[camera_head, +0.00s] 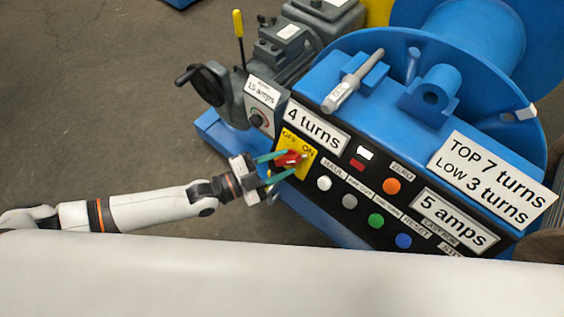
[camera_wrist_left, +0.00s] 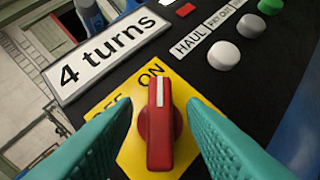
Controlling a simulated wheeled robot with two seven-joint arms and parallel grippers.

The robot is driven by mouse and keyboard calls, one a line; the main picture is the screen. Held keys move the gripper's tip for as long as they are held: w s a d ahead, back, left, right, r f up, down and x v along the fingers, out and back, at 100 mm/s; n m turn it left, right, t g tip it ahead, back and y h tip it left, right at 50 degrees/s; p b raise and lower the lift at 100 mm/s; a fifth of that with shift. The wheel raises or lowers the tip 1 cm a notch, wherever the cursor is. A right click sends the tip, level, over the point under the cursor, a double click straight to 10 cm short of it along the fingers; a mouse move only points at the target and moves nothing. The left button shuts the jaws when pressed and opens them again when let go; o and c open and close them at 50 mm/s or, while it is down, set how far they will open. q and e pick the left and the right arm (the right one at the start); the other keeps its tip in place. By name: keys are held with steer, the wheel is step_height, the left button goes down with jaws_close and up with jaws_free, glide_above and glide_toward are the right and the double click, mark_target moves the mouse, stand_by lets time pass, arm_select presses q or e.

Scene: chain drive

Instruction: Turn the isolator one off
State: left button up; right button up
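The isolator is a red rotary knob (camera_head: 287,159) on a yellow plate (camera_head: 300,144) marked OFF and ON, on the black control panel. In the left wrist view the red knob (camera_wrist_left: 160,140) stands in the middle, and its white mark points up at the word ON. The word OFF is at the left, partly covered by a finger. My left gripper (camera_head: 288,162) has its teal fingers open, one on each side of the knob. In the left wrist view a gap shows between the knob and each fingertip. My right gripper is not in view.
Right of the knob are several push buttons, the closest a white one (camera_head: 324,183) and a grey one (camera_head: 349,201). A "4 turns" sign (camera_head: 317,128) sits above the yellow plate. A grey motor unit with a black handwheel (camera_head: 203,84) stands behind left.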

arm_select(q)
steer(key=shift+w+d, duration=0.2)
steer(key=shift+d, duration=0.1)
jaws_close()
